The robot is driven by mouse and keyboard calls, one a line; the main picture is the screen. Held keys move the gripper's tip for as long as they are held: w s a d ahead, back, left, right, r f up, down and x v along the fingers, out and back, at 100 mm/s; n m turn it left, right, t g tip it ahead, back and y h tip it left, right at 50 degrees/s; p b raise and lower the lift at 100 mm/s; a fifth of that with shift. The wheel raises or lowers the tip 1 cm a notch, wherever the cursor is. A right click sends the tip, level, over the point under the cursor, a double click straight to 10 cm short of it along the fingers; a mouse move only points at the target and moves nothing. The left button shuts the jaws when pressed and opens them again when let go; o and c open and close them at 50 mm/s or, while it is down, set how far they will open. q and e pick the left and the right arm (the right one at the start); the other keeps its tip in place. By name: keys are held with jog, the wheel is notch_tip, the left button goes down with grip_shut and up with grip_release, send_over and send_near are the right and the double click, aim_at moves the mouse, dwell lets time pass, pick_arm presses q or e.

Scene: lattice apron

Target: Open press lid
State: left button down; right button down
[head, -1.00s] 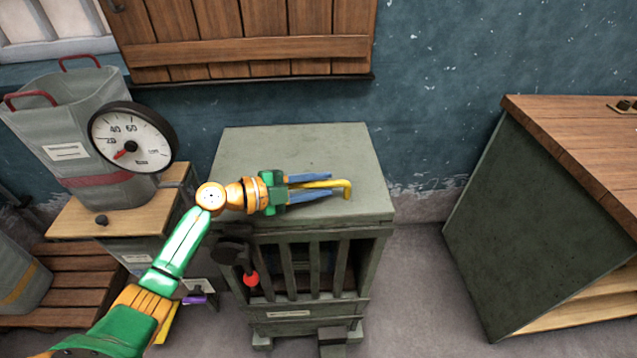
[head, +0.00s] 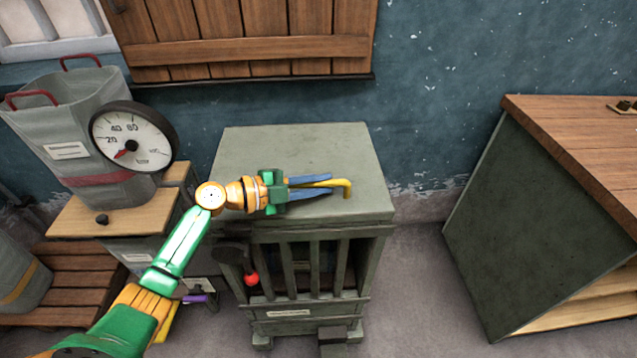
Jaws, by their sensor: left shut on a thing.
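The press (head: 290,303) is a grey-green box with a slatted front, standing on the floor in the middle of the head view. Its flat lid (head: 290,150) lies level on top, with no gap visible under it. A yellow handle (head: 346,189) is at the lid's front right part. My left gripper (head: 328,186) reaches across the lid from the left, its blue fingers shut on the yellow handle. The fingers hide part of the handle. My right gripper is out of view.
A dial gauge (head: 131,140) stands at the left, before a grey bag (head: 75,150) on a wooden-topped stand. A wooden-topped bench (head: 580,150) stands at the right, with clear floor between.

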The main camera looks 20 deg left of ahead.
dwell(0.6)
pick_arm(q)
jog(key=w+a+r+p, duration=0.1)
jog(key=w+r+p, duration=0.2)
jog(key=r, duration=0.5)
jog(key=w+a+r+n+p, duration=0.1)
jog(key=w+r+p, duration=0.3)
jog(key=r, duration=0.5)
jog(key=shift+w+a+g, duration=0.3)
jog(key=shift+w+a, duration=0.4)
jog(key=shift+a, duration=0.1)
